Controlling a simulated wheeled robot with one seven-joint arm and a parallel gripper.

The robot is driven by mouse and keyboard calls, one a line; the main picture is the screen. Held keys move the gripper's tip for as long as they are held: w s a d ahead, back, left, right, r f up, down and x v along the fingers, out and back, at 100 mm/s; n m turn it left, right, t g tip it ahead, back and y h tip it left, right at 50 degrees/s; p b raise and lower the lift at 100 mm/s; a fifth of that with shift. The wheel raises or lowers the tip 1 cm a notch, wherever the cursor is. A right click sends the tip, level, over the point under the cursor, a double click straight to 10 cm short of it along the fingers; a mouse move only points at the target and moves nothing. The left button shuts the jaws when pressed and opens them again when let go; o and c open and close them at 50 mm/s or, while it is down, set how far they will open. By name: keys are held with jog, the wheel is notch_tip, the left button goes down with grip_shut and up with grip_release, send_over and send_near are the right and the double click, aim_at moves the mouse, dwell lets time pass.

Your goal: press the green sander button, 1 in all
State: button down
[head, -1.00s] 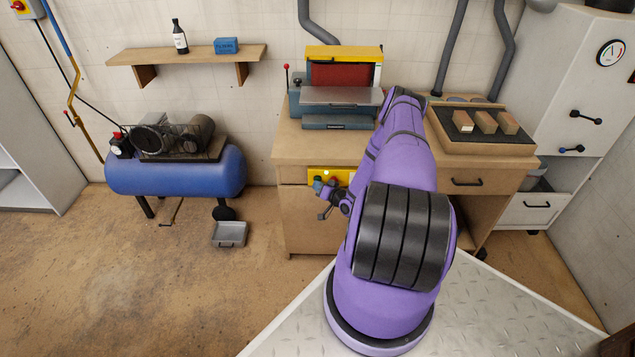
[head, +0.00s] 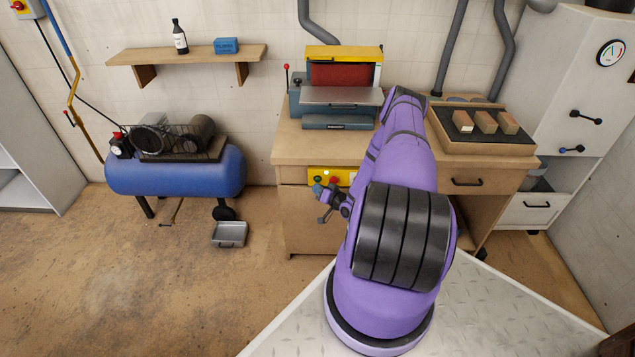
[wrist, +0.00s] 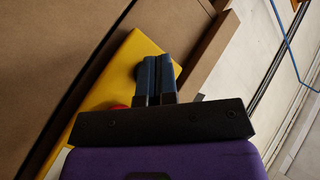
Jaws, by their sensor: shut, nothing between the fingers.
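The yellow control panel (head: 345,177) is on the front of the wooden bench, below the sander. It also shows slanted in the wrist view (wrist: 118,75). The green button (head: 318,179) is at the panel's left, with a red button (head: 334,180) to its right. My gripper (head: 318,189) is just in front of and below the green button in the head view, apparently a little off it. In the wrist view its blue fingers (wrist: 157,62) are together and empty over the panel. The red button (wrist: 119,107) shows partly there; a dark round edge by the fingers may be the green button.
The sander (head: 340,95) stands on the bench (head: 292,148). A tray of wooden blocks (head: 485,147) is on the bench's right. A blue compressor (head: 180,172) and a grey bin (head: 229,234) stand left. Floor between them and the bench is free.

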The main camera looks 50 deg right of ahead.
jog(key=shift+s+a, duration=1.65)
jog(key=shift+a, duration=0.25)
